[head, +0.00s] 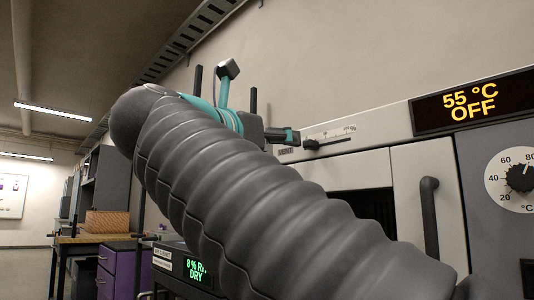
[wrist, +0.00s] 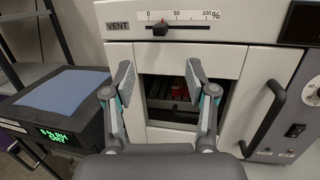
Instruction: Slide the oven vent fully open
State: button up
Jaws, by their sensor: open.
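The oven vent slider (wrist: 160,28) is a dark knob on a slot under a 0–50–100% scale, beside a VENT label (wrist: 118,26). The knob stands nearer the 0 end than the 100 end. In the head view the slider (head: 311,144) shows just right of my gripper (head: 294,136). In the wrist view my gripper (wrist: 160,78) is open and empty, with its fingers spread in front of the oven front below the slot. I see no contact with the knob. My arm hides part of the oven in the head view.
The oven (wrist: 225,62) has a dark opening showing a rack and something red inside. A dark vertical handle (wrist: 265,118) stands out at right. A display (head: 471,103) reads 55 °C OFF, above a dial (head: 520,178). A dry cabinet (wrist: 62,105) stands at left.

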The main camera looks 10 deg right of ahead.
aim_at(307, 145)
jog(key=p+x, duration=0.1)
jog(key=x, duration=1.1)
jog(key=shift+c, duration=0.3)
jog(key=shift+s, duration=0.1)
grip_shut()
